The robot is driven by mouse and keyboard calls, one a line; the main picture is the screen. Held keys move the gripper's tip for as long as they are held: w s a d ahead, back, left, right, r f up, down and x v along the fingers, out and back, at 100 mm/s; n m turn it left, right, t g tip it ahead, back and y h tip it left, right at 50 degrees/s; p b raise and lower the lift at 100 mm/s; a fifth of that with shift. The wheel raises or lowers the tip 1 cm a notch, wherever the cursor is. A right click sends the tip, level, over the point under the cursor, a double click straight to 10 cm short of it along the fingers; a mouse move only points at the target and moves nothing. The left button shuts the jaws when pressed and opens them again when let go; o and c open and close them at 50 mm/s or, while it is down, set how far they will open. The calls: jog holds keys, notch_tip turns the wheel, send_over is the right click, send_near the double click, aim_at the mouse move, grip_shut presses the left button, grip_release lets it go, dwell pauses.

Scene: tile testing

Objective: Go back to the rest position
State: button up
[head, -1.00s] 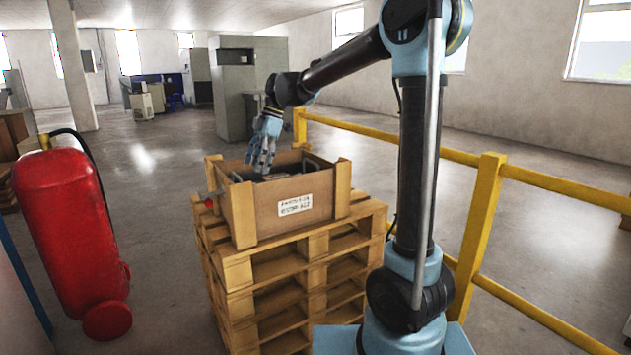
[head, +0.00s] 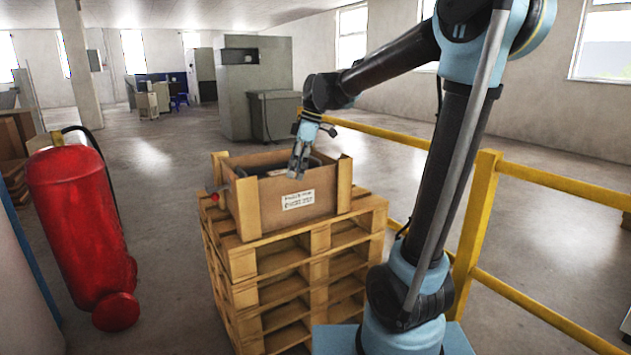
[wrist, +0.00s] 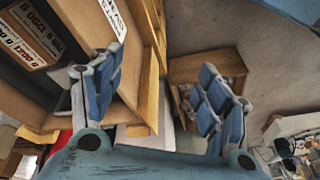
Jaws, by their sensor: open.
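My gripper (head: 297,174) hangs pointing down at the right part of the wooden crate (head: 250,208) in the head view. The crate also shows at the left of the wrist view (wrist: 85,30), close to the left finger.
A red fire extinguisher (head: 75,225) stands at the left. A yellow railing (head: 478,215) runs behind and right of my arm. Grey cabinets (head: 237,95) stand farther back. The floor between the extinguisher and the pallets is open.

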jog(key=s+d+f+m+t+h, duration=0.1)
jog(key=s+d+f+m, duration=0.8)
jog(key=d, duration=0.3)
jog(key=s+d+f+m+t+h, duration=0.2)
jog(key=s+d+f+m, duration=0.7)
jog(key=s+d, duration=0.3)
jog(key=shift+s+d+f, duration=0.15)
jog(key=shift+s+d, duration=0.15)
jog(key=shift+d, duration=0.2)
